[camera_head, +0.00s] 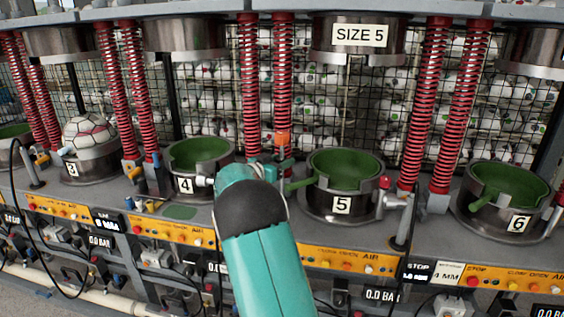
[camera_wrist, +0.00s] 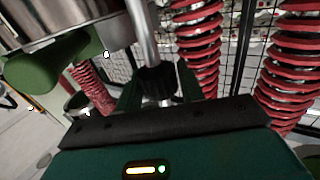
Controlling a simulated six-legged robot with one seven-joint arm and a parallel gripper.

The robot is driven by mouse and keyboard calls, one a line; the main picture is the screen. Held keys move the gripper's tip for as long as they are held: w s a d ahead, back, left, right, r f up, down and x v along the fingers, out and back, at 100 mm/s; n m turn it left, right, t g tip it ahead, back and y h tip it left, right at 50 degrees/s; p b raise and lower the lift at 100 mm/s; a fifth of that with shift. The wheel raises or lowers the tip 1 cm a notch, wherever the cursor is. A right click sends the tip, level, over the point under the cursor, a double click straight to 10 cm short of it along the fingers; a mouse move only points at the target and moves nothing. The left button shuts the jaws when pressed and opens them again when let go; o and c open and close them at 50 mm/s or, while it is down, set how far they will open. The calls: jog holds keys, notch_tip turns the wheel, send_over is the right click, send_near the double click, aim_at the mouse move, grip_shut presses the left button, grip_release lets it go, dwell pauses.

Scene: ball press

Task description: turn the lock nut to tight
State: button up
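In the wrist view a dark, ribbed nut (camera_wrist: 159,84), which looks like the lock nut, sits around a shiny metal rod. The two dark green fingers of my gripper (camera_wrist: 160,80) stand on either side of it, very close. Whether they press on it cannot be told. In the head view my gripper (camera_head: 270,166) is at the machine between cup 4 (camera_head: 186,185) and cup 5 (camera_head: 342,205), just below an orange block (camera_head: 282,138). My teal arm hides part of this spot, and the nut cannot be made out there.
Red springs (camera_head: 249,85) rise close behind my gripper, before a wire cage of balls. Green-lined cups stand on both sides; cup 3 holds a ball (camera_head: 88,133). A metal press head (camera_wrist: 65,15) and green handle (camera_wrist: 45,65) are close on the left in the wrist view.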

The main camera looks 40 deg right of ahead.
jog(key=shift+o, duration=1.3)
jog(key=s+a, duration=0.1)
jog(key=a, duration=1.2)
jog(key=shift+s+a, duration=0.25)
jog(key=shift+a, duration=0.15)
